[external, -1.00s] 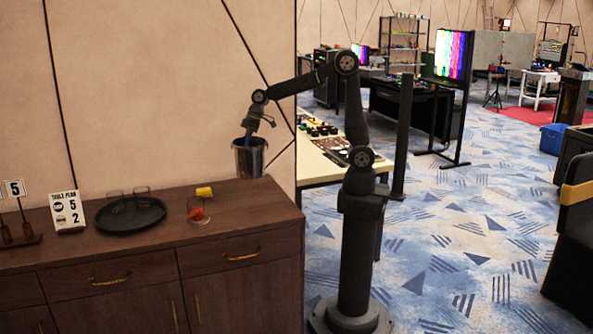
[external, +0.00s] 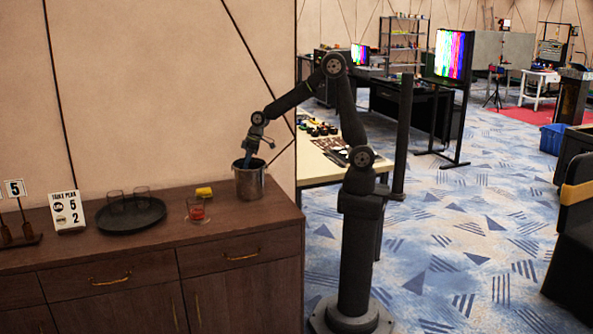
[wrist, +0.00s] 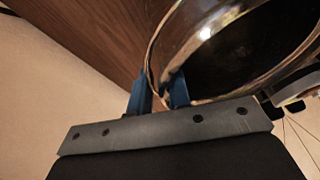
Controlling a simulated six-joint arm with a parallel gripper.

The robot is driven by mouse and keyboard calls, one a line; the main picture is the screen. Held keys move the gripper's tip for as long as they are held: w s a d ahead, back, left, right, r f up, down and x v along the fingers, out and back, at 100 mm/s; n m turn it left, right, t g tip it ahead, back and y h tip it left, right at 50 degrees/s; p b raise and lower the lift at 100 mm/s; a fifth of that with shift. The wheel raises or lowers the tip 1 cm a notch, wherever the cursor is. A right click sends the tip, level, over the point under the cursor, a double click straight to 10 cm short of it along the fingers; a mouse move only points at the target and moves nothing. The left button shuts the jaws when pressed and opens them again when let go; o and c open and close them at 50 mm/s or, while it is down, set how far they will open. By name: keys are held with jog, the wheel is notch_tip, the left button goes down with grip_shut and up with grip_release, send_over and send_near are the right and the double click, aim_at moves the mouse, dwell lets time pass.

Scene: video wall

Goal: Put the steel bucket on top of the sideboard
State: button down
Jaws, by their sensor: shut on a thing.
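The steel bucket (external: 249,183) is upright at the right end of the wooden sideboard (external: 140,258), with its base at the top surface. Whether it fully rests there or hangs just above is hard to tell. My gripper (external: 247,163) is at the bucket's rim from above. In the wrist view the bucket's shiny rim (wrist: 205,34) runs between the blue fingers of my gripper (wrist: 161,95), which are shut on its wall. The bucket's dark inside shows there, and the part of its wall behind the fingers is hidden.
A yellow block (external: 204,192) and a glass with red contents (external: 196,209) stand left of the bucket. The sideboard's front right top is clear.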

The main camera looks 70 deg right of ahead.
jog(key=c, duration=1.3)
grip_release()
jog(key=shift+c, duration=0.2)
jog(key=v, duration=1.2)
jog(key=shift+w+a+r+x, duration=0.1)
jog(key=shift+a+x, duration=0.1)
jog(key=shift+x, duration=1.25)
jog(key=shift+w+a+r+x, duration=0.1)
jog(key=shift+a+x, duration=0.05)
jog(key=shift+x, duration=1.3)
jog(key=shift+w+a+r+x, duration=0.1)
jog(key=shift+w+a+x, duration=0.1)
jog(key=shift+x, duration=1.25)
jog(key=shift+f, duration=0.1)
